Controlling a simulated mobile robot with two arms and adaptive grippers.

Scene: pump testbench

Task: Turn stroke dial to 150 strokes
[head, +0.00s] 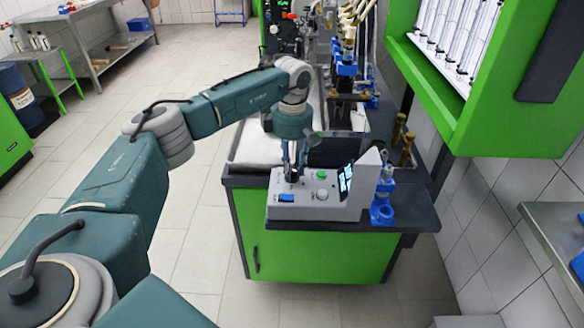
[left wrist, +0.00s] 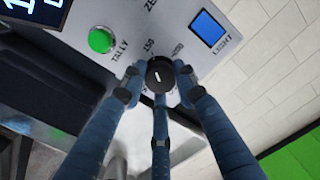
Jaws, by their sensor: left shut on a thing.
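The stroke dial is a small black round knob (left wrist: 160,75) with a short white mark on its face, on the light grey panel of the counter box (head: 312,212). In the left wrist view a label reading like 150 stands just above the knob, and another label to its right is hard to read. The white mark is slanted; I cannot tell which label it points at. My left gripper (head: 291,178) reaches down onto the panel, and its blue fingers (left wrist: 160,86) are closed around the knob. In the head view the fingers mostly hide the knob. My right gripper is not in view.
The panel also has a green TALLY button (left wrist: 101,40), a blue LIGHT button (left wrist: 209,28), a grey knob (head: 322,194) and a lit screen (head: 345,181). A blue fitting (head: 383,205) stands right of the box. A green cabinet (head: 490,80) overhangs at upper right.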

